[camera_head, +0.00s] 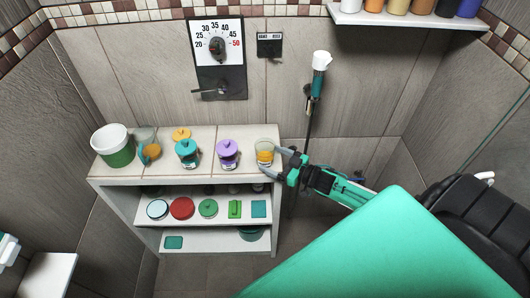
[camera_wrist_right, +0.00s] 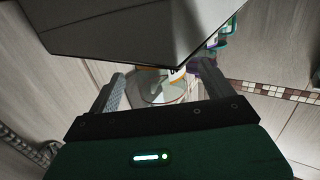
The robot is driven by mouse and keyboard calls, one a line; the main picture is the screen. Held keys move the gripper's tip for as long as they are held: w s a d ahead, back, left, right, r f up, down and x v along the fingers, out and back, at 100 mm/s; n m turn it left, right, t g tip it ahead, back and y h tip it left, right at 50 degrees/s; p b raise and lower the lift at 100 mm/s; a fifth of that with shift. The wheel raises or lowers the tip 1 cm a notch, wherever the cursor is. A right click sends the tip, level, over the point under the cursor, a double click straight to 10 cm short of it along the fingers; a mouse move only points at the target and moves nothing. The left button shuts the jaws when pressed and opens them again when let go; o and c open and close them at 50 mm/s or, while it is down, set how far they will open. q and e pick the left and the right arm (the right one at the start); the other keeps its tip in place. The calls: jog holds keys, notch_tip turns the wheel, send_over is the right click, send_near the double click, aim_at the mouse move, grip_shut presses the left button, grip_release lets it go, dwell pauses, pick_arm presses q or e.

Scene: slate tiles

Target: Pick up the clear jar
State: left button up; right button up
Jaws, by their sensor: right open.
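A clear jar (camera_head: 265,149) with orange-yellow contents stands upright at the right end of the shelf unit's top. My right gripper (camera_head: 272,160) reaches in from the right, with its open fingers at the jar's right side. In the right wrist view, a clear round jar (camera_wrist_right: 160,88) shows between the two open fingers (camera_wrist_right: 150,85). A dark panel hides part of that view, and I cannot tell whether the fingers touch the glass.
On the shelf unit (camera_head: 140,176) stand a purple jar (camera_head: 228,154), a teal jar (camera_head: 187,154), an orange-lidded jar (camera_head: 181,134), an orange mug (camera_head: 151,152) and a white-and-green bucket (camera_head: 115,150). A lower board holds several lids. A wall shelf (camera_head: 400,19) with bottles hangs upper right.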

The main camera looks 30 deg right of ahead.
aim_at(272, 158)
jog(key=p+x, duration=0.1)
jog(key=x, duration=0.3)
jog(key=shift+r, duration=0.15)
jog(key=shift+d, duration=0.1)
jog(key=c, duration=1.1)
jog(key=shift+c, duration=0.2)
notch_tip(272, 158, up, 20)
jog(key=p, duration=1.4)
